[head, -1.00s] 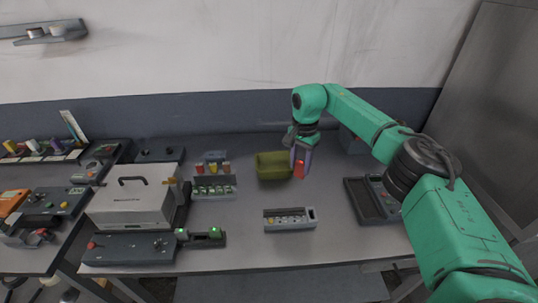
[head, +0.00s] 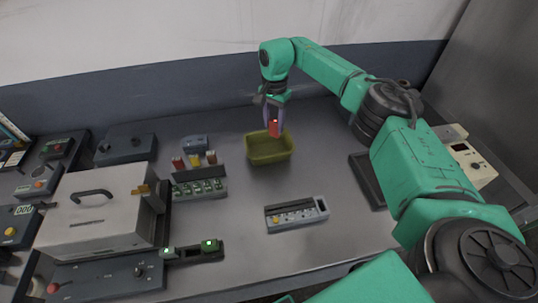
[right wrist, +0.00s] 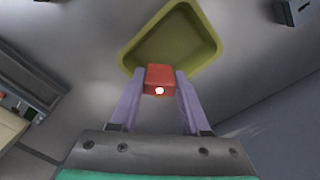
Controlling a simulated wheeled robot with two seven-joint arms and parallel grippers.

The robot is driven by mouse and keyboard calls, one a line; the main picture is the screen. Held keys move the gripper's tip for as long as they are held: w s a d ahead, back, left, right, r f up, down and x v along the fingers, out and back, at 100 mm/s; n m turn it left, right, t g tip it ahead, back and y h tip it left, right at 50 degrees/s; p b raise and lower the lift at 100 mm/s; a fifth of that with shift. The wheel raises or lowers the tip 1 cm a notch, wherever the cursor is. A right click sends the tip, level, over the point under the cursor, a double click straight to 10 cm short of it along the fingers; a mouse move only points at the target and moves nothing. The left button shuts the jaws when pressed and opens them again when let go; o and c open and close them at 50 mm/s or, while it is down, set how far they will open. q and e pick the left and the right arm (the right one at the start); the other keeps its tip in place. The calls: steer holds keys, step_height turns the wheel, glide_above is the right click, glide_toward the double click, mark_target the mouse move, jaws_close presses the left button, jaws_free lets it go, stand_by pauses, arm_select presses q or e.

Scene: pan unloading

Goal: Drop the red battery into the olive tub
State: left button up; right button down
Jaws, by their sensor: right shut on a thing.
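The red battery (head: 274,128) is held between the purple fingers of my right gripper (head: 274,122). In the right wrist view the battery (right wrist: 160,79) sits between the two fingertips (right wrist: 160,84), with a pale round spot on its end. The olive tub (head: 269,158) stands on the table, open at the top, and looks empty. In the head view the battery is over the tub's far part. In the right wrist view the battery overlaps the near rim of the tub (right wrist: 203,62). My left gripper is not in view.
A white case (head: 92,218) is at the left, and a dark tray (head: 367,181) is at the right.

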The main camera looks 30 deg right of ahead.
steer(key=shift+w+f, duration=0.4)
steer(key=shift+w, duration=0.05)
steer(key=shift+s+r, duration=0.1)
steer(key=shift+s, duration=0.05)
steer(key=shift+c, duration=1.8)
jaws_free()
steer(key=shift+s+r, duration=0.15)
steer(key=shift+s, duration=0.05)
steer(key=shift+o, duration=0.3)
steer(key=shift+s, duration=0.1)
steer(key=shift+w+r, duration=0.2)
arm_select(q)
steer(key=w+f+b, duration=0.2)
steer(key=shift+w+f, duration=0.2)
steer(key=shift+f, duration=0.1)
arm_select(e)
step_height(320, 180, up, 14)
steer(key=shift+s, duration=0.15)
